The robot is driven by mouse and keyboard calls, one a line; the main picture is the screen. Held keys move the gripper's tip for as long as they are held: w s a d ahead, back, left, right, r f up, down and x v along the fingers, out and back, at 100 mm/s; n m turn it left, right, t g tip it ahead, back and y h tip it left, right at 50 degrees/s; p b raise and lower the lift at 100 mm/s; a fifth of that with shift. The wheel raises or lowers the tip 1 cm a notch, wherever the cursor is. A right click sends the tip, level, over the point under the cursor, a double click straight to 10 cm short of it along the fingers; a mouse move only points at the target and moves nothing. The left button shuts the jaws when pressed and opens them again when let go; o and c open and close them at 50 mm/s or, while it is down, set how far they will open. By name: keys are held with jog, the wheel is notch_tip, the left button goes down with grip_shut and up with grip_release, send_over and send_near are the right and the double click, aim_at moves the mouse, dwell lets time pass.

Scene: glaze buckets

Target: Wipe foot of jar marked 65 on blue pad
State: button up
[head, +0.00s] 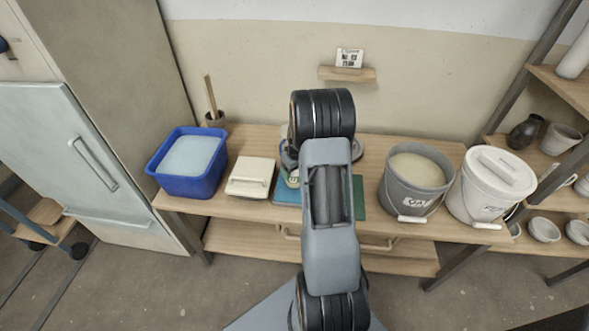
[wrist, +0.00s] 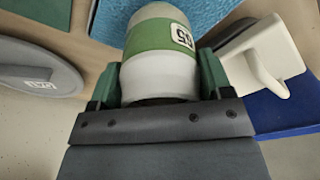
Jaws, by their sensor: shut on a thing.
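The jar (wrist: 160,50) is white with a green band and a label that appears to read 65. My gripper (wrist: 160,78) is shut on it, one green finger on each side. In the head view only a small part of the jar (head: 293,181) shows beside my arm. The blue pad (wrist: 215,14) lies beyond the jar in the wrist view and shows left of my arm in the head view (head: 286,192). The jar is over or close to this pad. I cannot tell whether its foot touches it.
A white slab with a handle (head: 250,177) and a blue tub (head: 188,187) stand left of the pad. A green pad (head: 359,196) lies right of it. A grey bucket (head: 388,190) and a white lidded bucket (head: 465,195) stand further right.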

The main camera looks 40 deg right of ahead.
aim_at(293, 181)
jog(key=shift+f+b, duration=0.5)
jog(key=shift+f, duration=0.1)
dwell(0.5)
jog(key=shift+w+d, duration=1.2)
jog(key=shift+w, duration=0.05)
jog(key=shift+s+a+b, duration=0.6)
jog(key=shift+s+a, duration=1.85)
jog(key=shift+s, duration=0.1)
jog(key=shift+w+d, duration=2.45)
jog(key=shift+w, duration=0.1)
jog(key=shift+s+a+b, duration=0.6)
jog(key=shift+s+a, duration=1.8)
jog(key=shift+s, duration=0.1)
notch_tip(293, 181, up, 7)
jog(key=p, duration=0.4)
jog(key=shift+p, duration=0.35)
